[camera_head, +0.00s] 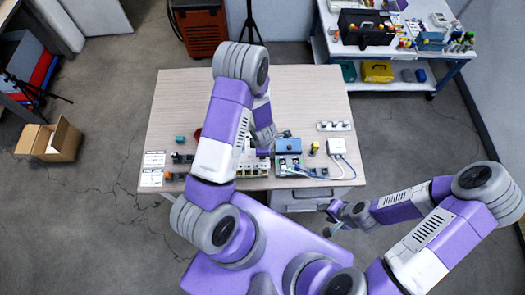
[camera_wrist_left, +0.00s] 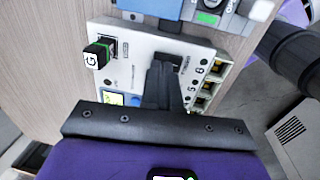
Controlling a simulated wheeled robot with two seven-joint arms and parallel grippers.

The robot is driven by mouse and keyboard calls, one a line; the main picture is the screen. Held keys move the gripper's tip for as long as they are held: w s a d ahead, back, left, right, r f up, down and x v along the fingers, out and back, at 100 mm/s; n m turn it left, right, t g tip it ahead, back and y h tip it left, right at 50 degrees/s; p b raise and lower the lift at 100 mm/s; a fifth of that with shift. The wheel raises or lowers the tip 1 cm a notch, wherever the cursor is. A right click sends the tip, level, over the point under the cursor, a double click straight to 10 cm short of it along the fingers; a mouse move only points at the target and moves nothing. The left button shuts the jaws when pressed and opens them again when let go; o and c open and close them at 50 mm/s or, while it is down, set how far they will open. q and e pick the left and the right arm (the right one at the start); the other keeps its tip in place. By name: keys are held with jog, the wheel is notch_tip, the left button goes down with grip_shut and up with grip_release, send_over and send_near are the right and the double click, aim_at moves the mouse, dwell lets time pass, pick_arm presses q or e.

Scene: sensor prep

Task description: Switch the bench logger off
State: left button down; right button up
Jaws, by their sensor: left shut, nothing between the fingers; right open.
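A white-faced instrument, which looks like the bench logger (camera_wrist_left: 138,45), lies on the table under my left gripper. It has a small lit screen (camera_wrist_left: 112,98), a blue button and a row of terminals (camera_wrist_left: 207,88) along one side. A dark switch-like part (camera_wrist_left: 168,60) on its face is partly hidden by my fingers. My left gripper (camera_wrist_left: 164,75) is shut and empty, its tips over that dark part; I cannot tell if they touch. In the head view the logger (camera_head: 252,168) is partly covered by my left arm. My right gripper (camera_head: 333,216) is open and empty off the table's front edge.
A green-and-black plug marked G (camera_wrist_left: 97,54) stands up from the face near the fingers. A blue-topped box (camera_head: 288,145) and a white cabled box (camera_head: 337,146) are to the right. The table's (camera_head: 178,100) back left is clear.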

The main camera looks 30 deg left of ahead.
pick_arm(q)
jog(key=shift+w+f, duration=0.1)
jog(key=shift+f, duration=0.55)
jog(key=shift+f, duration=0.1)
jog(key=shift+w+a+f+b, duration=0.1)
jog(key=shift+f+b, duration=0.15)
jog(key=shift+b, duration=0.15)
jog(key=shift+f, duration=0.1)
jog(key=shift+s, duration=0.25)
